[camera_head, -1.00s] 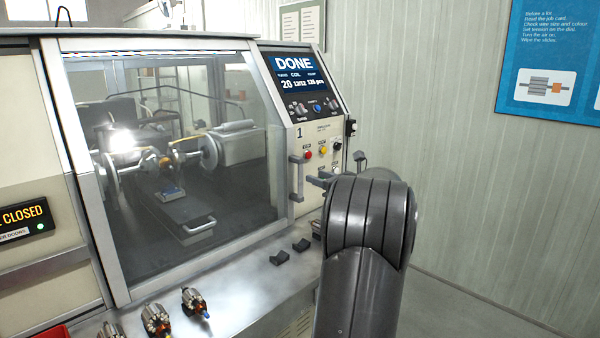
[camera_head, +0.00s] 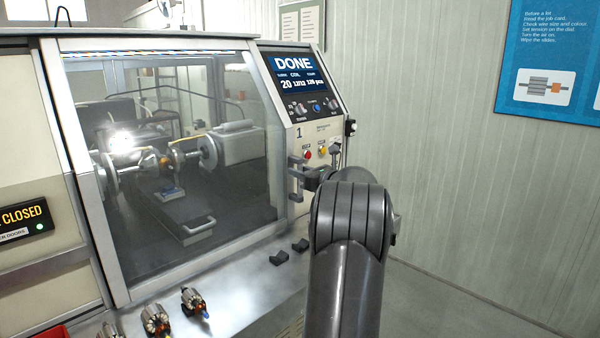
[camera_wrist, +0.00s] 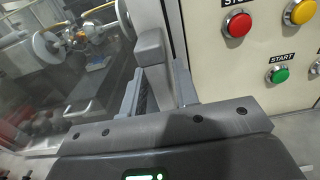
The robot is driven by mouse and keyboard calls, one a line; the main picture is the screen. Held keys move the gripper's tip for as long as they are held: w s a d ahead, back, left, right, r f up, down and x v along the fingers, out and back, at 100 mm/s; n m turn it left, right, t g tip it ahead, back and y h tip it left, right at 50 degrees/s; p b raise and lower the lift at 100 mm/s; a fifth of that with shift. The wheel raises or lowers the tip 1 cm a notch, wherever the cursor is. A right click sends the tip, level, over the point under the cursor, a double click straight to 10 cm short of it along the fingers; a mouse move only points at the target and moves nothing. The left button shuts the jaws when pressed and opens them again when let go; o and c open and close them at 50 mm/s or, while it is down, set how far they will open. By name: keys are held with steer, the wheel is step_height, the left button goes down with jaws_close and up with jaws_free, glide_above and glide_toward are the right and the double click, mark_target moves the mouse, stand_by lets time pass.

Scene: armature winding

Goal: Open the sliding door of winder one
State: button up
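Winder one's sliding door (camera_head: 180,170) is a large glass panel in a metal frame, and it is shut across the machine's opening. Its grey upright handle (camera_head: 296,180) stands at the door's right edge. The handle also shows in the wrist view (camera_wrist: 150,48), with its upper block just ahead of my fingers. My gripper (camera_wrist: 160,90) is at the handle, one finger on each side of the bar. The fingers look apart, and I see no clear grip on the bar. In the head view my gripper (camera_head: 311,178) is partly hidden by my wrist.
The panel right of the door carries a screen (camera_head: 293,75) reading DONE, a red button (camera_wrist: 238,23), a yellow button (camera_wrist: 301,11) and a green START button (camera_wrist: 277,75). Armatures (camera_head: 194,300) lie on the front ledge. Inside, a winding head holds a part behind the glass.

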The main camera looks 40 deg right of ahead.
mark_target(147, 215)
jaws_close()
steer(key=shift+a, duration=0.1)
steer(key=a, duration=4.4)
steer(key=shift+a, duration=0.3)
steer(key=shift+o, duration=1.5)
jaws_free()
steer(key=s, duration=1.1)
